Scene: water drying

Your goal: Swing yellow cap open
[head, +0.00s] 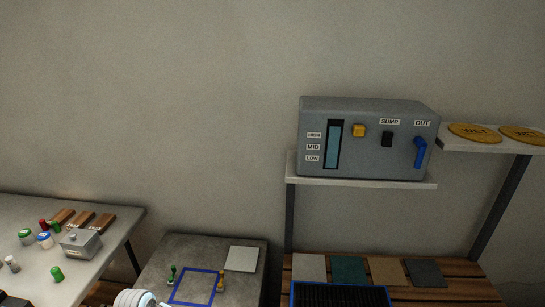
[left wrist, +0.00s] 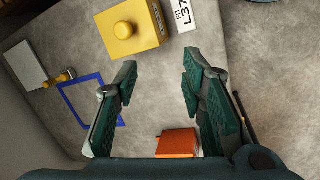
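A yellow box (left wrist: 128,32) with a round yellow knob on its lid lies on the grey worktop in the left wrist view, beyond my fingertips. In the head view, a small yellow cap (head: 358,131) sits on the front of the grey panel box (head: 368,106), beside the level window. I cannot tell which of these is the task's yellow cap. My left gripper (left wrist: 159,70) is open and empty, its fingers apart and clear of the yellow box. My right gripper is in neither view.
An orange block (left wrist: 178,143) shows low between the fingers. A blue square outline (head: 175,300) and a grey tile (head: 242,259) lie on the worktop. A shelf (head: 360,184) carries the panel box. The left table (head: 18,213) holds small jars and wooden blocks.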

